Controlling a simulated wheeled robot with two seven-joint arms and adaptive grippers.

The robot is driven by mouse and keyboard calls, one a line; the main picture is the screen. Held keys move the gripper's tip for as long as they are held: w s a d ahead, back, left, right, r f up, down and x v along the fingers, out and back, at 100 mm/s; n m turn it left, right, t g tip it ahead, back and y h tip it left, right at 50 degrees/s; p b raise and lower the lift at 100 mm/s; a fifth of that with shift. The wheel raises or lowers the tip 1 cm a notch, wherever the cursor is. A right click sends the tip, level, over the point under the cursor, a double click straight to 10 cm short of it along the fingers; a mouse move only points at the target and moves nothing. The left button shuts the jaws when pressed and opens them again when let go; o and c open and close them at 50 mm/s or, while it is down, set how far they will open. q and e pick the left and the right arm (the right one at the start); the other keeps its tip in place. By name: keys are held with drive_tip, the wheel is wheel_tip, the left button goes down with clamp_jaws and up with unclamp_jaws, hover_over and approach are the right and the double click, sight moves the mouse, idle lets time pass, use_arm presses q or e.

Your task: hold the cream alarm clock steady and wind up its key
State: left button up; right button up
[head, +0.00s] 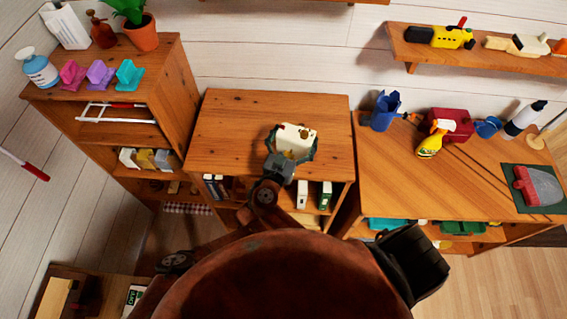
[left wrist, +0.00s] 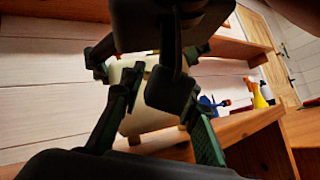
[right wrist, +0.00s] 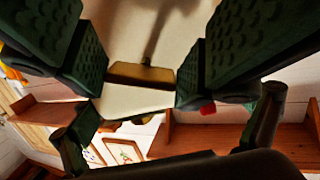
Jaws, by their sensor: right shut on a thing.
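The cream alarm clock (head: 290,148) stands on the middle wooden cabinet. A brass-coloured part shows on its top; I cannot tell surely whether this is the key. My right gripper (head: 294,139) has its dark green fingers on opposite sides of the clock and is shut on its body. In the right wrist view the cream body (right wrist: 137,101) and the brass part (right wrist: 141,75) lie between those fingers. My left gripper (left wrist: 165,105) is open, its fingers apart in front of the clock (left wrist: 135,122). In the head view the left gripper (head: 280,167) is just below the clock, partly hiding it.
The cabinet top (head: 225,130) is clear left of the clock. On the right desk stand a blue jug (head: 384,110), a yellow spray bottle (head: 431,140) and a red box (head: 455,124). A left shelf holds a potted plant (head: 142,35) and several coloured objects.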

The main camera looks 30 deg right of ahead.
use_arm(q)
drive_tip(key=c, duration=0.6)
drive_tip(key=shift+w+a+m+g, duration=0.1)
drive_tip(key=shift+m+g, duration=1.1)
drive_tip(key=shift+m, duration=0.3)
drive_tip(key=o, duration=1.1)
drive_tip(key=shift+o, duration=0.2)
drive_tip(key=v, duration=1.2)
